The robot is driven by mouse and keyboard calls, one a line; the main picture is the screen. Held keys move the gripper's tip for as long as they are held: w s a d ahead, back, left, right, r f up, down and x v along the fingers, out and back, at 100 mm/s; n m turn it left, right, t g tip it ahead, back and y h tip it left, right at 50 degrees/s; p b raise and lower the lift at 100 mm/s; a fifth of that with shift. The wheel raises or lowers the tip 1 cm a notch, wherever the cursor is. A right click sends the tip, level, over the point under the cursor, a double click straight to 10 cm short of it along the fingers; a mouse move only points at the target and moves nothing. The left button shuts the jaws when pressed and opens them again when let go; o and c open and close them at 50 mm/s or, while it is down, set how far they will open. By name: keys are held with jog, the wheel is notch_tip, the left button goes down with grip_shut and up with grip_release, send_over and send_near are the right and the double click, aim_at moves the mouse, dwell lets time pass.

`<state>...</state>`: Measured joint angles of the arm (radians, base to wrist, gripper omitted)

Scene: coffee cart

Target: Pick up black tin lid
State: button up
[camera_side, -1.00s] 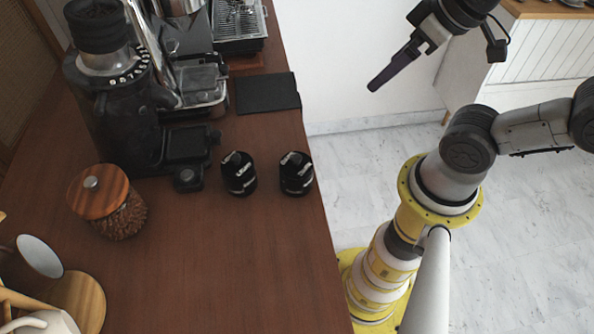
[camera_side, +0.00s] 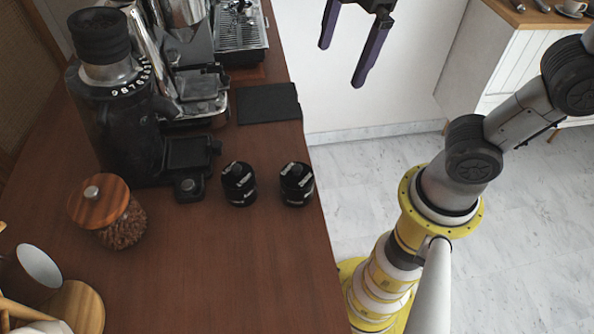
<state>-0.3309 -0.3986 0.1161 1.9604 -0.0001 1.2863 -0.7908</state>
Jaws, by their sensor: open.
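Two small black tins with white lettering stand side by side on the brown counter. The left tin (camera_side: 239,190) has a black lid (camera_side: 237,171) on top. The right tin (camera_side: 297,190) has a black lid (camera_side: 296,170) on top and is near the counter's right edge. My gripper (camera_side: 340,66) is at the top of the picture, beyond the counter's right edge and apart from both tins. Its two purple fingers are spread wide with nothing between them.
A black grinder (camera_side: 115,110) and an espresso machine (camera_side: 195,60) stand at the back left. A flat black mat (camera_side: 268,103) lies behind the tins. A wooden-lidded jar (camera_side: 108,215) of beans is at the left. The counter's front (camera_side: 220,285) is clear.

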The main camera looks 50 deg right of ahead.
jog(key=w+a+n+g, duration=0.1)
jog(key=w+a+n, duration=0.1)
jog(key=a+n, duration=0.35)
send_over(297, 167)
jog(key=shift+m+g+h, duration=0.3)
jog(key=shift+m+g, duration=0.05)
jog(key=shift+g, duration=0.05)
jog(key=f, duration=1.1)
jog(key=shift+w+a, duration=0.15)
jog(key=shift+a, duration=0.05)
jog(key=shift+d+f, duration=0.2)
jog(key=shift+f, duration=2.5)
jog(key=c, duration=1.3)
jog(key=shift+r, duration=0.15)
